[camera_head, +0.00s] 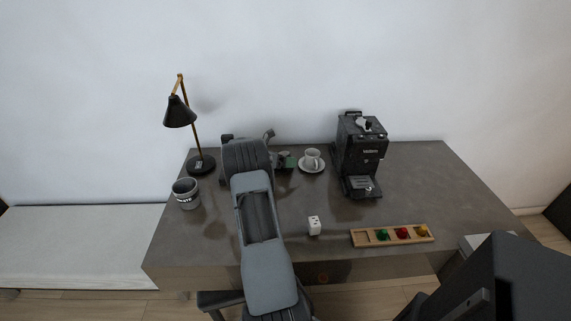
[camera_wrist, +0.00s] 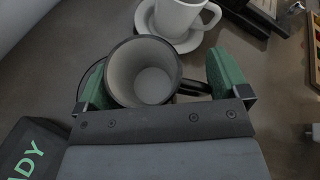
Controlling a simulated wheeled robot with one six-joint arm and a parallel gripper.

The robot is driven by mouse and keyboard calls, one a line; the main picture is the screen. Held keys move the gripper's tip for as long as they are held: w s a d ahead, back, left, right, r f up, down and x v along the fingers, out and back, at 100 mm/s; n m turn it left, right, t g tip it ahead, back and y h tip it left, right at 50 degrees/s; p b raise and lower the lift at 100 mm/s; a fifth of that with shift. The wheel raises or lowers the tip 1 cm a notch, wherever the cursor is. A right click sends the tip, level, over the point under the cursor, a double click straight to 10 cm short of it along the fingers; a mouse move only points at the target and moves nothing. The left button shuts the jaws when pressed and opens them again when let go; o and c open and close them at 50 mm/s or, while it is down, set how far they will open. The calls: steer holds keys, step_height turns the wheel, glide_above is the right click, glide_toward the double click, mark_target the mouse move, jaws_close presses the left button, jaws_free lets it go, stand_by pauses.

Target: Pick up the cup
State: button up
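A dark-rimmed cup with a pale grey inside (camera_wrist: 146,75) stands between the two green fingers of my gripper (camera_wrist: 157,68) in the wrist view. Its dark handle points right, toward the right finger. The fingers are spread apart, with the left one close beside the cup wall. Whether either finger touches the cup cannot be told. In the head view my gripper (camera_head: 282,160) is over the back of the desk, and my arm hides most of this cup. A white cup (camera_head: 312,158) sits on a white saucer (camera_head: 312,168) just right of it; it also shows in the wrist view (camera_wrist: 178,14).
On the desk (camera_head: 420,180) stand a coffee machine (camera_head: 360,150) at back right, a black lamp (camera_head: 181,112) and grey mug (camera_head: 185,193) at left. A white die (camera_head: 314,225) and a wooden tray (camera_head: 365,239) with coloured pieces lie in front. The right rear desktop is clear.

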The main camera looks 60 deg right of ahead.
steer(key=c, duration=0.6)
steer(key=shift+r, duration=0.1)
